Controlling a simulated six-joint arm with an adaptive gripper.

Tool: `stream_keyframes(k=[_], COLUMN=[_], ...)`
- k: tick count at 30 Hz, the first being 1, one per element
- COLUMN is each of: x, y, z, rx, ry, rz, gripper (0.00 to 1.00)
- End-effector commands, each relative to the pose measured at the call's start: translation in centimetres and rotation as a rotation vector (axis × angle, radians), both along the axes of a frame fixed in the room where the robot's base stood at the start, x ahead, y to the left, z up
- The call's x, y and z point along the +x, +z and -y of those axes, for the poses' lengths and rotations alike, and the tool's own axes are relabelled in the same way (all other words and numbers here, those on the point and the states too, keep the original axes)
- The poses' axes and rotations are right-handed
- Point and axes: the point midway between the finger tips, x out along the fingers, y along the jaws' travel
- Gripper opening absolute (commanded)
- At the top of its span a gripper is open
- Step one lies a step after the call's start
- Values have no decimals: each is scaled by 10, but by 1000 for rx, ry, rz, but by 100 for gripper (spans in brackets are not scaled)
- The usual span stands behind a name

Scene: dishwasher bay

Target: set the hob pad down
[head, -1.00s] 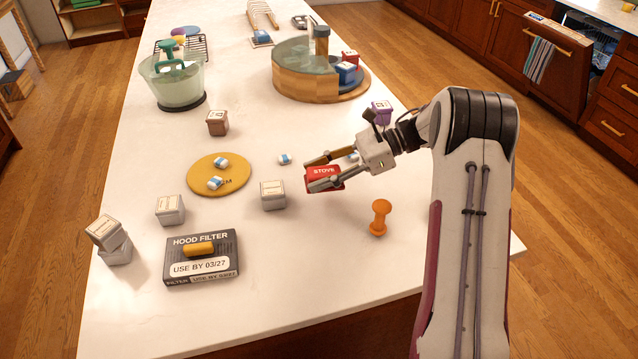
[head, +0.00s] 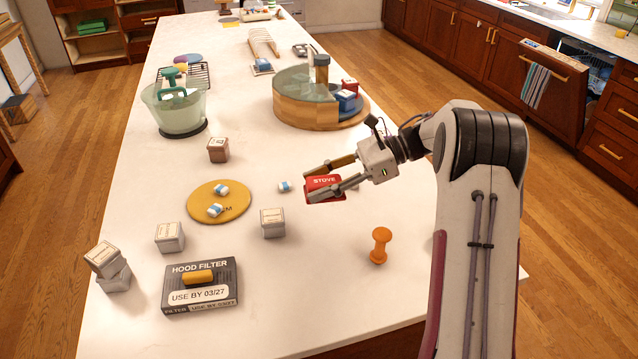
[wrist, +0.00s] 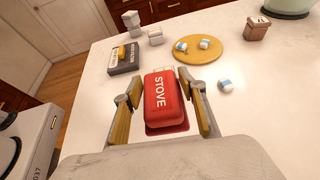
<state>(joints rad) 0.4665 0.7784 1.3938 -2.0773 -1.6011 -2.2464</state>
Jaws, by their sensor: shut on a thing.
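The hob pad is a red block marked STOVE (head: 325,188), held in my gripper (head: 322,181) over the right-hand part of the white counter. In the wrist view the pad (wrist: 162,97) lies between the two fingers of my gripper (wrist: 160,105), its label facing up toward the camera. My gripper is shut on its sides. A reddish patch shows on the counter just below the pad's near end. I cannot tell the exact gap between pad and counter.
An orange peg-shaped object (head: 380,245) stands right of the pad, a pale box (head: 272,223) left. A yellow round mat (head: 219,201) bears blue-white tablets. A hood filter box (head: 201,287) lies front left.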

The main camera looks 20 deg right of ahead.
Motion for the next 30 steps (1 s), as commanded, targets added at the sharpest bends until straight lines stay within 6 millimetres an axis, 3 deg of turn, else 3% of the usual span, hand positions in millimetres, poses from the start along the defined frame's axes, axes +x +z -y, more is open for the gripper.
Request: stream_keyframes(k=[8, 14, 30], x=[-1, -2, 27], y=[0, -1, 2], z=[10, 41, 199], rx=[0, 3, -4], ry=[-17, -73, -521], rz=[0, 0, 22], gripper=[20, 20, 20])
